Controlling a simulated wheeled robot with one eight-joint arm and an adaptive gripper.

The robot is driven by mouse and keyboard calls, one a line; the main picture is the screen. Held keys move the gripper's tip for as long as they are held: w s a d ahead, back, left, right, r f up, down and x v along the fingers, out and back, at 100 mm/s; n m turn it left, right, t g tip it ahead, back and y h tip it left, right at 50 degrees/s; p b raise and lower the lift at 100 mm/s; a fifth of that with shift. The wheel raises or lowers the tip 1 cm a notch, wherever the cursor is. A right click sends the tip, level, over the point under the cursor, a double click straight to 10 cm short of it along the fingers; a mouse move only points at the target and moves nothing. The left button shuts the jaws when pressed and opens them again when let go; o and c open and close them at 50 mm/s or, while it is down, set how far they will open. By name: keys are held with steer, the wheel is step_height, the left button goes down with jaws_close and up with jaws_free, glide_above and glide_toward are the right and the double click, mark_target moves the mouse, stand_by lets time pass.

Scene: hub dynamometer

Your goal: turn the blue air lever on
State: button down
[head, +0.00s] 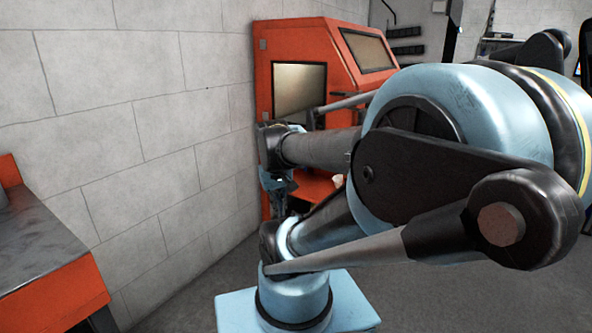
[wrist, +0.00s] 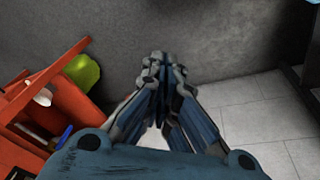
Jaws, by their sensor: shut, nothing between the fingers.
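I cannot make out the blue air lever for certain in either view. A small blue piece (wrist: 66,133) shows at the left of the wrist view, among orange parts, and I cannot tell whether it is the lever. My gripper (wrist: 160,64) is shut and empty, pointing toward the grey wall and floor, with the blue piece off to its left. In the head view my gripper (head: 277,197) hangs down in front of the orange machine (head: 298,37), partly hidden by my arm.
An orange-framed bench (head: 52,290) stands at the left of the head view. A block wall (head: 130,120) runs behind it. In the wrist view, a green object (wrist: 83,72) and a white object (wrist: 42,98) are by the orange parts.

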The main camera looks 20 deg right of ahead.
steer(key=w+d+r+n+t+h, duration=0.1)
steer(key=w+d+r+h, duration=0.3)
steer(key=w, duration=0.9)
steer(key=w+d+h, duration=0.1)
steer(key=w+d, duration=0.4)
steer(key=w, duration=0.8)
steer(key=w+d+r+n+t+h, duration=0.1)
steer(key=w+d+r+h, duration=0.3)
steer(key=w, duration=0.9)
steer(key=w+d+f+h, duration=0.35)
steer(key=w+f, duration=0.75)
steer(key=w, duration=0.4)
steer(key=w+f+n+t+h, duration=0.2)
steer(key=w+f, duration=0.6)
steer(key=f, duration=0.6)
steer(key=shift+w+d+f+t+h, duration=0.15)
steer(key=shift+w+f+t+h, duration=0.15)
steer(key=shift+t, duration=0.2)
steer(key=shift+d, duration=0.1)
